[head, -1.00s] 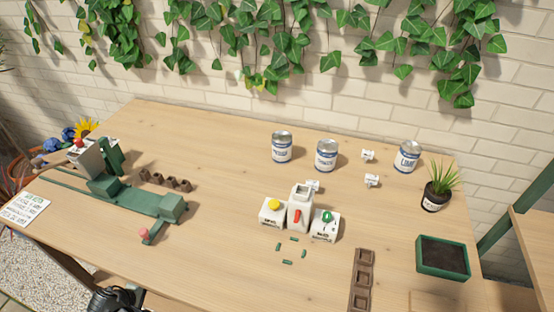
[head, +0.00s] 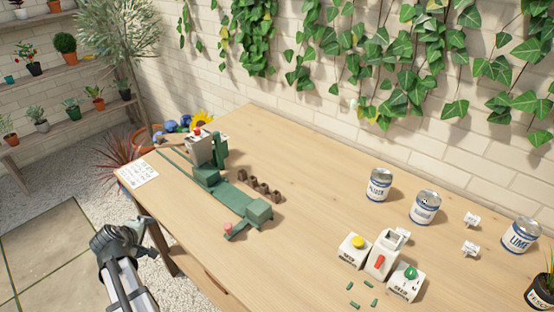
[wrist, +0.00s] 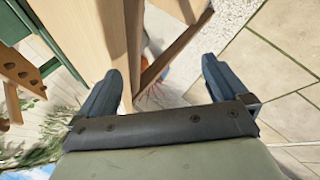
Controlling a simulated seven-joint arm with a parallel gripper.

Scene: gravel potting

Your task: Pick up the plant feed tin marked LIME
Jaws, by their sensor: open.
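The tin marked LIME (head: 521,236) stands upright near the right edge of the head view, at the back right of the table. It is silver with a white and blue label. Two similar tins stand to its left: one (head: 379,185) and a middle one (head: 425,207), whose labels I cannot read surely. My arm is at the lower left in the head view, off the table's front edge, far from the LIME tin. My gripper shows in the wrist view (wrist: 163,85) with its two fingers wide apart and nothing between them.
A green potting device (head: 215,185) stands on the left of the wooden table (head: 290,240). White seed dispensers (head: 382,254) stand before the tins. Small white tags (head: 471,249) lie near the LIME tin. A potted plant (head: 541,293) is at the lower right.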

